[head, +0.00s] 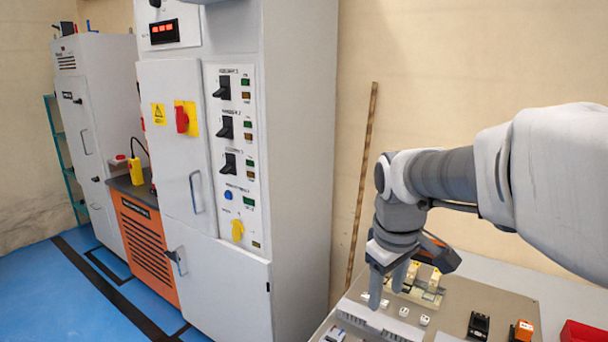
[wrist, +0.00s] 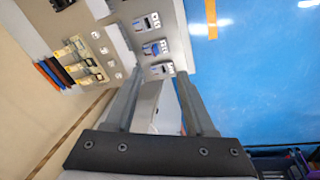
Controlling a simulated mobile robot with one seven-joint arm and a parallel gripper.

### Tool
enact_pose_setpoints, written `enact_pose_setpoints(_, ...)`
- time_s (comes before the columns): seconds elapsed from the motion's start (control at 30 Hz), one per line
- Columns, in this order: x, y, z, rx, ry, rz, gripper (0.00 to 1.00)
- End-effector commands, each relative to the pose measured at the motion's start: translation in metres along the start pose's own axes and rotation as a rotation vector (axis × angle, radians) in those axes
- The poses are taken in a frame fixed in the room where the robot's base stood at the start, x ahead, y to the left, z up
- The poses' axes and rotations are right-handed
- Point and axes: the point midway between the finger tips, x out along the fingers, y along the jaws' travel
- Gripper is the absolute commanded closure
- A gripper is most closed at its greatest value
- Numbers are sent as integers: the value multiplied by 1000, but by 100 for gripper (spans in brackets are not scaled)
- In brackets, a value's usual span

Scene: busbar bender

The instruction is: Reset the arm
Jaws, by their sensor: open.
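My gripper (head: 386,288) hangs from my arm at the right of the head view, fingers pointing down. It is over the left part of a beige panel (head: 460,310) that carries small electrical parts. In the wrist view my gripper (wrist: 158,80) shows two spread grey fingers with nothing between them. Beyond the fingertips, the panel's edge carries several small switch-like modules (wrist: 160,70). Whether the fingertips touch the panel cannot be told.
A tall grey cabinet (head: 300,150) with black switches stands left of my gripper. An orange unit (head: 145,245) and another grey cabinet (head: 95,110) stand farther left. A red bin (head: 583,332) is at the lower right. Blue floor (head: 50,300) is open at the left.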

Motion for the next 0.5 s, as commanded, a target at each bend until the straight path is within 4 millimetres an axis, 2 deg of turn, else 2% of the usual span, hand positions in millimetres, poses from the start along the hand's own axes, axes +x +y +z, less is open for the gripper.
enact_pose_setpoints(0.03,-11,-5,9,34,17,13,45)
enact_pose_setpoints(0.2,-33,-21,36,161,73,41,45)
enact_pose_setpoints(0.5,-57,-51,84,383,185,60,45)
